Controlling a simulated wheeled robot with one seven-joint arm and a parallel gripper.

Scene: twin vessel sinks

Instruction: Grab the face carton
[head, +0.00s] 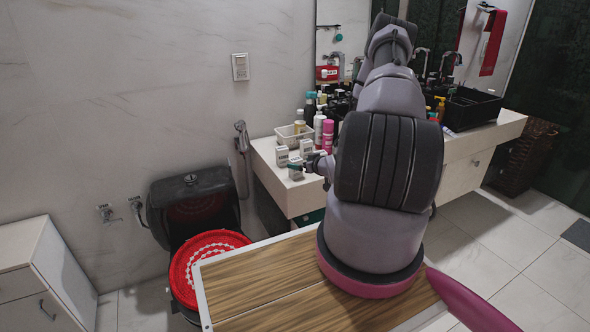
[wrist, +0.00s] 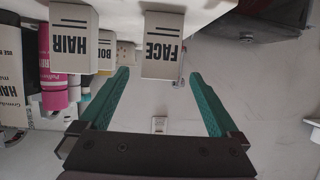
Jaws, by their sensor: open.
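The face carton (wrist: 163,46) is a pale box with dark "FACE" lettering, upside down in the wrist view. It stands on the white counter. My gripper (wrist: 159,73) is open and empty. Its two teal fingers lie on either side of the carton's top end in the picture, with a gap on each side. I cannot tell how far the carton is between them.
A hair carton (wrist: 73,38) stands left of the face carton in the wrist view, with a body carton (wrist: 105,54) further back. A pink bottle (head: 327,135), other bottles and a white basket (head: 292,134) crowd the counter behind. A toilet (head: 193,203) is left of the counter.

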